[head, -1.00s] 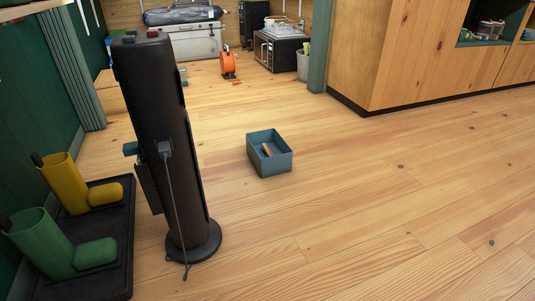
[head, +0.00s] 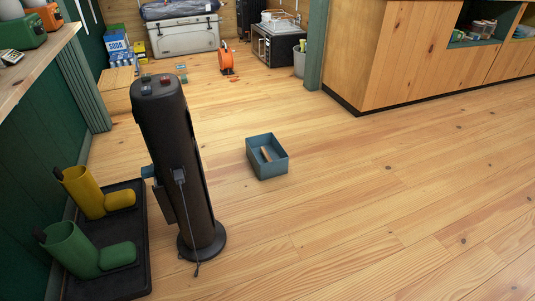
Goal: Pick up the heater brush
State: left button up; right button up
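A small blue-grey open bin (head: 268,168) stands on the wooden floor near the middle of the head view. A slim light-brown object (head: 266,154) lies inside it, tilted against the wall. It may be the heater brush, but it is too small to tell. A tall black tower heater (head: 176,150) stands upright left of the bin, with a cord hanging down its side. Neither of my grippers is in view.
Yellow and green boots (head: 88,190) stand on a black tray (head: 130,275) at the left, below a wooden counter (head: 35,45). An orange round device (head: 226,60) and a cooler (head: 185,38) are at the back. Floor right of the bin is clear.

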aim_at(266, 159)
jog(key=i+l+u, duration=0.2)
jog(key=u, duration=0.25)
jog(key=i+l+u, duration=0.4)
jog(key=i+l, duration=0.2)
jog(key=l, duration=0.15)
jog(key=i+l+u, duration=0.15)
jog(key=l, duration=0.2)
jog(key=i+l, duration=0.2)
jog(key=l, duration=0.2)
jog(key=i+l+u, duration=0.1)
jog(key=l, duration=0.3)
jog(key=i+l+u, duration=0.1)
jog(key=l, duration=0.3)
jog(key=i+l, duration=0.25)
jog(key=l, duration=0.15)
jog(key=i+l+u, duration=0.1)
jog(key=l, duration=0.3)
jog(key=i+l, duration=0.15)
jog(key=l, duration=0.25)
jog(key=i+l, duration=0.15)
jog(key=l, duration=0.25)
jog(key=i+l, duration=0.15)
jog(key=l, duration=0.25)
